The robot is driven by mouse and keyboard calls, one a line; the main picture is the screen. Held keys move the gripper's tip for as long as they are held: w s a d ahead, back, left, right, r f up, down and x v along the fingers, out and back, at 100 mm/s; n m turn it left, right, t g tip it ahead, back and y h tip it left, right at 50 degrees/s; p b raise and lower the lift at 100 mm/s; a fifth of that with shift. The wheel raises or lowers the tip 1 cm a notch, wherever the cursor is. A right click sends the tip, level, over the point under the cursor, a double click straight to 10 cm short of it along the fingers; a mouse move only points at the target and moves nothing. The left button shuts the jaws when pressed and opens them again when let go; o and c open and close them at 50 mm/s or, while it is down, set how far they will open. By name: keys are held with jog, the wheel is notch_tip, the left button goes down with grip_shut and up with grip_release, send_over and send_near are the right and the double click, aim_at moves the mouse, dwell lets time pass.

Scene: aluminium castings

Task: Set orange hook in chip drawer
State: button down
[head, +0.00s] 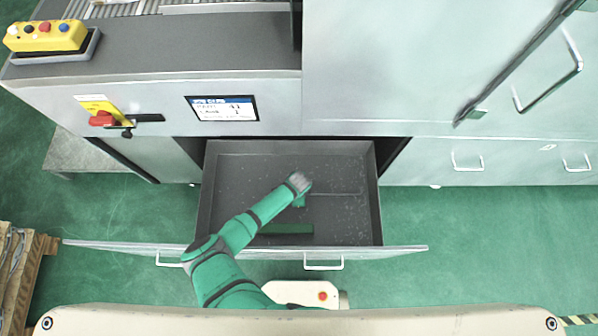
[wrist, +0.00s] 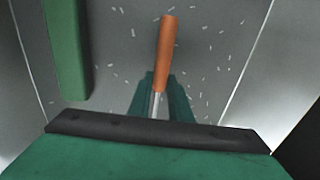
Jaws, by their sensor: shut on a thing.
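The orange hook (wrist: 167,45) shows in the wrist view as an orange handle on a thin metal shaft. My gripper (wrist: 160,100) is shut on the shaft, just below the handle. In the head view my gripper (head: 300,201) is inside the outline of the open chip drawer (head: 230,185), near its middle. A thin pale rod (head: 345,193) runs to the right from my gripper there and looks like the hook's shaft. The orange handle cannot be made out in the head view. Whether the hook touches the drawer floor, I cannot tell.
A green bar (head: 287,228) lies in the drawer near its front; it also shows in the wrist view (wrist: 67,50). Small pale chips are scattered over the drawer floor. The drawer's right half is mostly free. The machine front with a screen (head: 222,108) stands behind.

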jog(key=shift+s+d+f, duration=0.1)
jog(key=shift+d+f, duration=0.1)
jog(key=shift+f, duration=0.6)
jog(key=shift+a, duration=0.35)
jog(key=shift+f, duration=0.1)
jog(key=shift+d+f, duration=0.15)
jog(key=shift+f, duration=0.4)
jog(key=c, duration=1.6)
grip_release()
